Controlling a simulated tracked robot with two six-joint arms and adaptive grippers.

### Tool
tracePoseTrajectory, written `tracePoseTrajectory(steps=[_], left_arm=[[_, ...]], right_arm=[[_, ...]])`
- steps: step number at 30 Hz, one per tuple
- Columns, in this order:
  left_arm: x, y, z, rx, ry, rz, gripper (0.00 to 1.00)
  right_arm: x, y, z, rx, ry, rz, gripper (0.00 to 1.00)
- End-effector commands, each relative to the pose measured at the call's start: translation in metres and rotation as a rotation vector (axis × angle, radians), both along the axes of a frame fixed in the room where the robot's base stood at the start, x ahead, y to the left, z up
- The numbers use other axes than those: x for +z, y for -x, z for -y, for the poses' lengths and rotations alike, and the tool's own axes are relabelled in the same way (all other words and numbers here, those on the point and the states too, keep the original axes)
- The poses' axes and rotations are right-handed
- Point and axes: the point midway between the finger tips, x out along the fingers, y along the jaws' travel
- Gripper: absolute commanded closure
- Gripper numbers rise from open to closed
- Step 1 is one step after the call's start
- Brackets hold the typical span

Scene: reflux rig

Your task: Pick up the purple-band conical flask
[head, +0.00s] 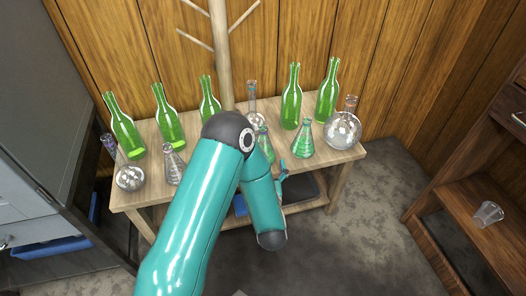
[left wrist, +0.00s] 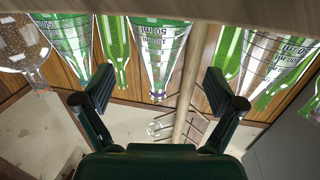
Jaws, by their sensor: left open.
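Three conical flasks stand along the front of the wooden table: a clear one (head: 173,165) on the left, a green-tinted one (head: 264,147) partly hidden behind my arm, and another green-tinted one (head: 303,141) to its right. I cannot make out a purple band on any of them. The upside-down left wrist view shows one marked conical flask (left wrist: 158,52) beyond and between my jaws, and another (left wrist: 268,55) at right. My left gripper (left wrist: 158,91) is open and empty, apart from the glass. In the head view it is mostly hidden near the table's front edge. My right gripper is not in view.
Green bottles (head: 123,128) line the table's back. Round flasks stand at its left end (head: 130,178), middle (head: 254,119) and right end (head: 343,130). A wooden branched stand (head: 221,60) rises behind. A brown shelf (head: 465,195) holding a clear cup (head: 488,214) is right.

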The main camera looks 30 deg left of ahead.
Motion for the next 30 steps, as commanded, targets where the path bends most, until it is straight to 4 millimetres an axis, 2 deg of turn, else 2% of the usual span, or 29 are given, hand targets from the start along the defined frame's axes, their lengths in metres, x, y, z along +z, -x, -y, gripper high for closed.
tracePoseTrajectory(steps=[3,11,21,29,30], left_arm=[[-0.002,-0.013,-0.011,0.002,0.001,0.002,0.06],[-0.001,-0.026,-0.02,0.0,0.001,0.002,0.06],[0.0,-0.058,-0.046,0.0,0.001,0.001,0.06],[0.001,-0.06,-0.046,-0.003,0.001,-0.001,0.06],[0.001,-0.06,-0.046,-0.003,0.001,-0.001,0.12]], right_arm=[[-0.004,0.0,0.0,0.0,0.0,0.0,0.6],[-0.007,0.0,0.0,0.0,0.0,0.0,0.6],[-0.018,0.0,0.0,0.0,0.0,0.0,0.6],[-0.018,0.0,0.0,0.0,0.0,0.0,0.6],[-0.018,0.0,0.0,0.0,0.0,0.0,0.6]])
